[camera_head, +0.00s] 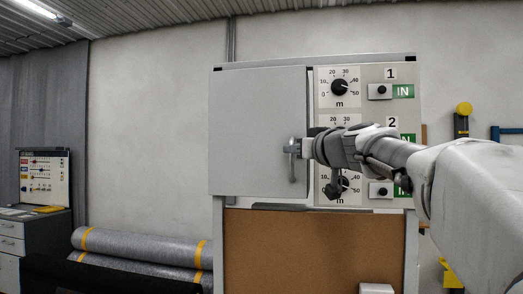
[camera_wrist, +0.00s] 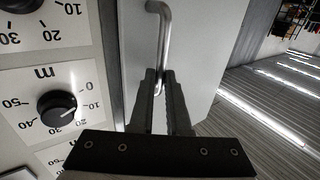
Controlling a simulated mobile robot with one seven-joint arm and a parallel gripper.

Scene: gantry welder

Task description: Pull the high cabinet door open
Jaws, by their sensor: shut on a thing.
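The high cabinet door (camera_head: 258,130) is a flat light-grey panel on the left half of the raised cabinet. It looks closed or nearly so; I cannot tell if there is a small gap. Its metal bar handle (camera_head: 292,165) stands upright near the door's right edge. In the wrist view the handle (camera_wrist: 160,35) is a bent silver bar on the grey door (camera_wrist: 205,45). My gripper (camera_wrist: 161,85) is shut on the handle, with its dark fingers on either side of the bar. In the head view my gripper (camera_head: 300,148) reaches it from the right, and the arm hides part of the panel.
A panel with dials (camera_head: 339,87) and green IN labels is right of the door. A brown board (camera_head: 300,245) is below. Grey rolls with yellow bands (camera_head: 140,247) lie at lower left, near a control desk (camera_head: 42,185). The wall left of the cabinet is clear.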

